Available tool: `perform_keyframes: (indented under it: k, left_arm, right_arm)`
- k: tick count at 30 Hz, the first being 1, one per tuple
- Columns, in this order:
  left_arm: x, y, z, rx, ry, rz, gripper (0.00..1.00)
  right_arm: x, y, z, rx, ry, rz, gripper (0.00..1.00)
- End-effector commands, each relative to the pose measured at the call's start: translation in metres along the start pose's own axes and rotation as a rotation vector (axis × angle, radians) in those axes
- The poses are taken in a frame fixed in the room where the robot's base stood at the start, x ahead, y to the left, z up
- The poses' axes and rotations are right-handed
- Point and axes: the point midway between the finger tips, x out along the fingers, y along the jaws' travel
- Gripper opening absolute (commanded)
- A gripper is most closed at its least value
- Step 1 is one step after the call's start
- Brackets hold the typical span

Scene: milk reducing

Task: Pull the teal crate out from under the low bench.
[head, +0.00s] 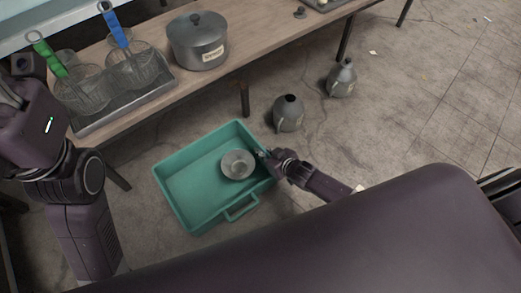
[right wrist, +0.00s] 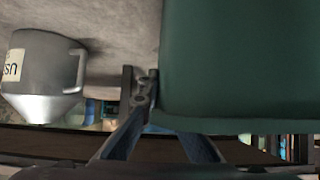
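The teal crate (head: 190,203) sits on the floor in front of the low bench (head: 228,80), with its far edge near a bench leg. A handle loop shows on its near side. A grey metal bowl (head: 238,164) is inside. My right gripper (head: 262,154) is at the crate's right wall. In the right wrist view, the crate's wall (right wrist: 240,60) fills the upper right; one finger presses on its edge and the other is hidden behind it, so the gripper (right wrist: 158,90) looks shut on the crate. My left gripper (head: 12,92) is at the left edge, mostly cut off.
Two grey jugs (head: 288,114) (head: 342,78) stand on the floor right of the crate. The floor at the right is mostly clear.

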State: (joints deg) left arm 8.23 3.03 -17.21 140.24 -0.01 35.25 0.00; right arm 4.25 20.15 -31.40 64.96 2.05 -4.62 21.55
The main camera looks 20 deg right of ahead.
Motion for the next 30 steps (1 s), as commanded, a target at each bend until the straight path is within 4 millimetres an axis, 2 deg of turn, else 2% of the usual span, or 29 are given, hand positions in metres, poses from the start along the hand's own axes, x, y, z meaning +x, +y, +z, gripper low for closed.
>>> perform_keyframes:
  k: [4,11,22,30]
  left_arm:
    - [0.0,0.0,0.0,0.0,-0.001,0.001,0.4]
    - [0.001,0.0,0.0,0.001,0.003,0.002,0.4]
    - [0.003,0.0,-0.001,0.002,0.007,0.005,0.4]
    - [0.002,0.0,-0.001,0.001,0.006,0.003,0.4]
  right_arm:
    - [0.0,0.0,0.001,-0.004,-0.001,0.0,0.0]
    - [0.0,0.0,0.0,-0.002,-0.001,0.0,0.25]
    - [-0.003,0.0,0.0,0.0,0.0,0.0,0.25]
    - [-0.033,0.0,0.001,-0.001,-0.001,-0.001,0.25]
